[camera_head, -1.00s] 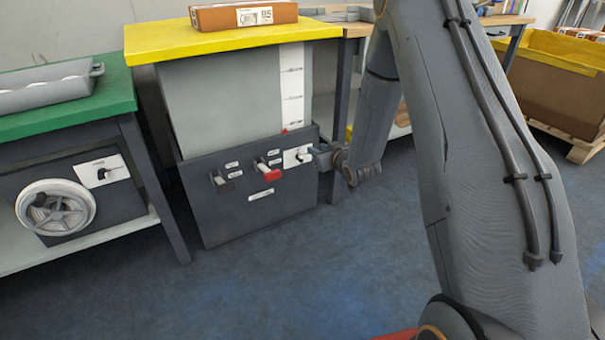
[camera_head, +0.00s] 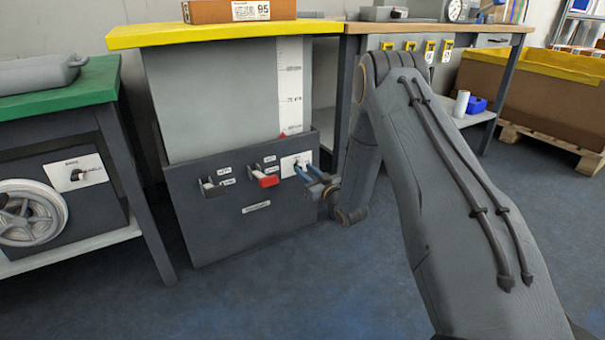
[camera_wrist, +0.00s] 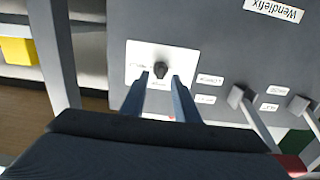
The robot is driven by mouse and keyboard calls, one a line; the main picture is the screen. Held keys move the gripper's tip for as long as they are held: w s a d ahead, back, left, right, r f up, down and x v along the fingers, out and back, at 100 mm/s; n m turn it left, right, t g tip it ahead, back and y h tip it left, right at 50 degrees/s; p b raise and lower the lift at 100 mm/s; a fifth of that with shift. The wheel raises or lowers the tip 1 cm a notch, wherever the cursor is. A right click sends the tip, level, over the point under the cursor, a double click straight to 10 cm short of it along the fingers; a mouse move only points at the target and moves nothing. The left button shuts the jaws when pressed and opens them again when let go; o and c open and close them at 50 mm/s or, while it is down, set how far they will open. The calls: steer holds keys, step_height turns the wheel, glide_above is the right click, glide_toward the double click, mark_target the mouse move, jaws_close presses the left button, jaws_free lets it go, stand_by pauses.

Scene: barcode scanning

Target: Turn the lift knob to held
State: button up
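The lift knob (camera_wrist: 161,68) is a small dark knob on a white plate (camera_wrist: 135,60) in the wrist view. The same plate (camera_head: 289,161) is at the right of the dark lift-table panel in the head view, where the fingers largely cover the knob. My gripper (camera_wrist: 161,77) is open, with one blue-grey finger on each side of the knob's near end and gaps visible. It also shows in the head view (camera_head: 309,178), just in front of the plate. I cannot tell whether the fingers touch the knob. The plate's printed markings are too small to read.
A black-handled lever (camera_head: 213,189) and a red-handled lever (camera_head: 266,180) stick out left of the plate. The yellow lift tabletop (camera_head: 225,34) bears a brown box (camera_head: 240,11). A green bench (camera_head: 60,92) with a handwheel (camera_head: 30,213) stands at left. The floor in front is clear.

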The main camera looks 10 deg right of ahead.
steer(key=shift+b+x, duration=0.35)
steer(key=shift+x, duration=0.75)
jaws_close()
